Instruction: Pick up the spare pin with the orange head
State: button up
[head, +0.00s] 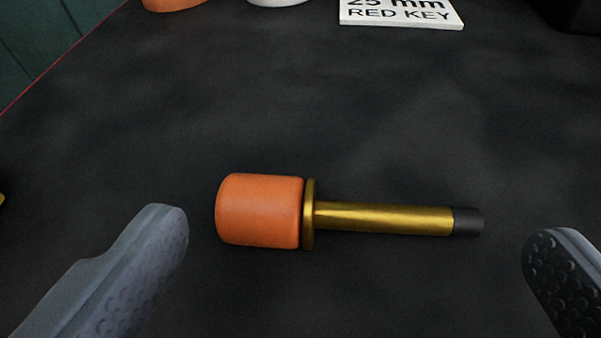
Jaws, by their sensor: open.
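The spare pin with the orange head (260,211) lies on its side on the dark surface. Its orange head points left, and a brass collar and brass shaft (385,218) run right to a dark tip. My gripper (355,245) is open, with one grey finger at the lower left and one at the lower right. The pin lies lengthwise across the gap between the fingers, and neither finger appears to touch it. The head is close to the left fingertip in the picture; the dark tip is short of the right finger.
A white sign (402,12) reading "25 mm RED KEY" lies at the top. Cut-off orange (175,4) and white (278,2) objects stand beside it. A black object (578,14) is at the top right. The dark surface (300,100) behind the pin is clear.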

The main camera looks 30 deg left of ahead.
aim_at(352, 209)
jog(key=x, duration=0.5)
jog(key=shift+s+d+f+b, duration=0.1)
jog(key=shift+f+b, duration=0.15)
jog(key=shift+b, duration=0.05)
jog(key=c, duration=0.7)
jog(key=shift+o, duration=0.2)
jog(key=shift+r, duration=0.15)
